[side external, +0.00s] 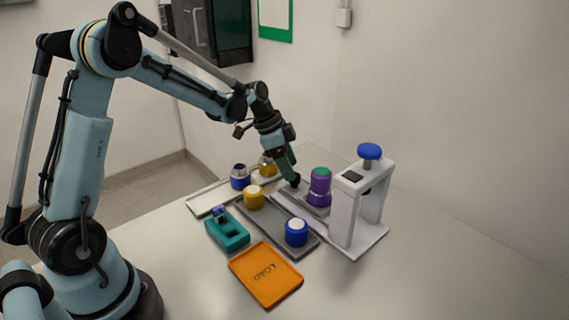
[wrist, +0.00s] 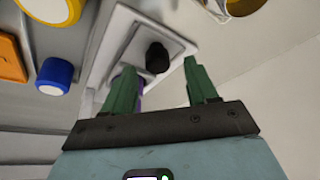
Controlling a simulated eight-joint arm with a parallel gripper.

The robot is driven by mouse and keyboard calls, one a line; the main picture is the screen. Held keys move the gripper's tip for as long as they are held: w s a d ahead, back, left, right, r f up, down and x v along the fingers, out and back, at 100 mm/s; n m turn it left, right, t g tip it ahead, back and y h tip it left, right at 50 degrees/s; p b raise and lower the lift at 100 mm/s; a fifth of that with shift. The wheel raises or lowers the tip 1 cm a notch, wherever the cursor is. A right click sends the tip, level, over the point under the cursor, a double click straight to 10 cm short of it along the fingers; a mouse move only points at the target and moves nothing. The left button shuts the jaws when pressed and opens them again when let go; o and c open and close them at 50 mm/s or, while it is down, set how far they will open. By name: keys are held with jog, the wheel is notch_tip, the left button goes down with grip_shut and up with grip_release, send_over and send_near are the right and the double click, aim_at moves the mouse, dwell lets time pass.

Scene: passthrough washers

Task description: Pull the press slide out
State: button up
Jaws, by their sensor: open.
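The press is a white frame (side external: 348,212) with a blue knob (side external: 369,152) on top, at the right of the side view. Its slide (wrist: 133,35) is a grey plate on a light base, with an upright black knob (wrist: 157,57). A purple cylinder with a green top (side external: 320,184) stands on the slide near the press; in the wrist view it is mostly hidden behind a finger. My gripper (side external: 290,170) points down at the slide's outer end. Its green fingers (wrist: 158,78) are open, with the black knob between their tips in the picture; I cannot tell whether they touch it.
A yellow cylinder (side external: 253,197) and a blue one (side external: 296,232) stand on a dark grey tray (side external: 270,231). Another blue (side external: 240,177) and a yellow-amber piece (side external: 268,167) stand behind. A teal fixture (side external: 227,235) and orange LOAD tray (side external: 264,292) lie in front. The table's right front is clear.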

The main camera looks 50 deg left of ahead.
jog(key=v, duration=1)
jog(key=s+d+n+t+y, duration=0.3)
jog(key=s+d+n, duration=0.6)
jog(key=s, duration=0.6)
jog(key=shift+d+f+t, duration=0.45)
jog(key=shift+d+t, duration=0.05)
jog(key=shift+d, duration=0.4)
